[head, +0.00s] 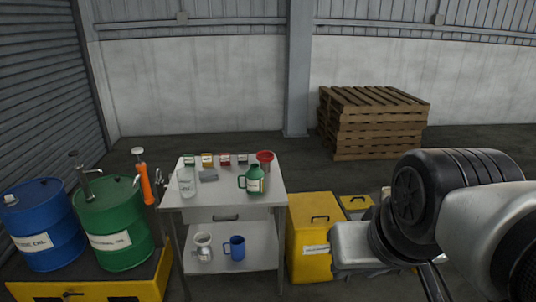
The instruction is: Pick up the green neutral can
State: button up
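A green can with a handle, a spout and a pale label (255,181) stands upright on the right part of the metal table's top (225,200). Its label is too small to read. A smaller box-like container with green and white on it (190,160) stands at the back left of the table top. My arm crosses the right side of the head view, well apart from the table. I cannot make out my gripper's fingertips in this view.
A red funnel-like item (265,157) stands close behind the green can. A clear beaker (186,182) is at the left. Blue (42,225) and green (115,224) drums stand left; a yellow bin (315,238) stands right.

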aim_at(255, 176)
jog(key=i, duration=0.5)
jog(key=i+l+u, duration=0.15)
jog(key=i, duration=0.35)
jog(key=i+l, duration=0.1)
jog(key=i, duration=0.4)
jog(key=i+l+u, duration=0.15)
jog(key=i+u, duration=0.25)
jog(key=i+l+u, duration=0.35)
jog(key=i+j, duration=0.05)
jog(key=i, duration=0.05)
